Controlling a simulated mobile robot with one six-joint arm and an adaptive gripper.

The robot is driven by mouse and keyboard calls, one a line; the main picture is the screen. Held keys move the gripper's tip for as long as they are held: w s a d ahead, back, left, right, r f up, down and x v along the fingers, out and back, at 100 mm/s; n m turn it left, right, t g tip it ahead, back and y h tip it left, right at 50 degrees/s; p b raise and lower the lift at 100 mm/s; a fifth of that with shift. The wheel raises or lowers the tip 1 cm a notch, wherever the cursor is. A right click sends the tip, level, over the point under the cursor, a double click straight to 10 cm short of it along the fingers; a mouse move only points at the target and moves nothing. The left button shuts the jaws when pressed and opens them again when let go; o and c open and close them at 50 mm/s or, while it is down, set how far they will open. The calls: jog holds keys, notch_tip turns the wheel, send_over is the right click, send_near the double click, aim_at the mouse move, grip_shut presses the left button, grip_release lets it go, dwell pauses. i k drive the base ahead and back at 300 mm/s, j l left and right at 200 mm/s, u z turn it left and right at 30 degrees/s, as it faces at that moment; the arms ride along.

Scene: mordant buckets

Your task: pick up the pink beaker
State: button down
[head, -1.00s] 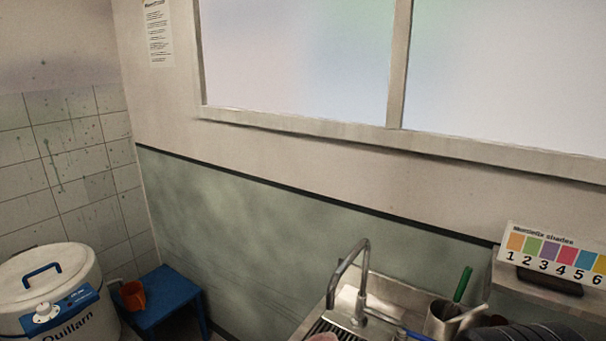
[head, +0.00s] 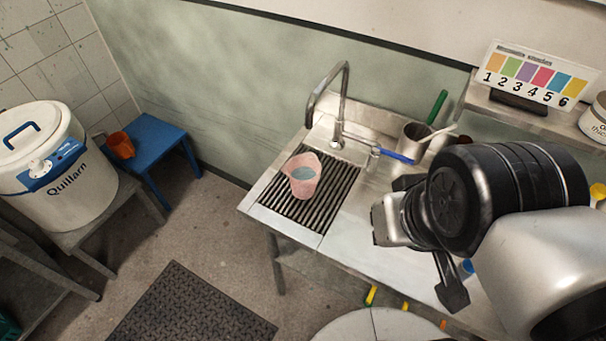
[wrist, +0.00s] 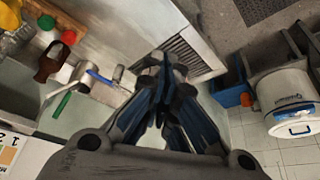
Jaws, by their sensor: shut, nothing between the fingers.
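The grate (wrist: 190,52) shows just beyond the fingertips there. The beaker does not show in the wrist view. In the head view my arm is over the counter, to the right of the beaker and apart from it.
A curved tap (head: 338,110) rises behind the beaker. A metal pot (head: 414,140) with a green-handled tool stands at the back. A blue stool (head: 165,150) carries an orange jug (head: 120,146), beside a white Quillarn tub (head: 70,190). A shade card (head: 530,77) stands on the right shelf.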

aim_at(303, 170)
jog(key=i+j+z, duration=0.15)
jog(key=j, duration=0.45)
jog(key=i+j+z, duration=0.2)
jog(key=j, duration=0.4)
jog(key=j+z, duration=0.15)
jog(key=j, duration=0.45)
jog(key=i+j+z, duration=0.2)
jog(key=j, duration=0.45)
jog(key=k, duration=0.1)
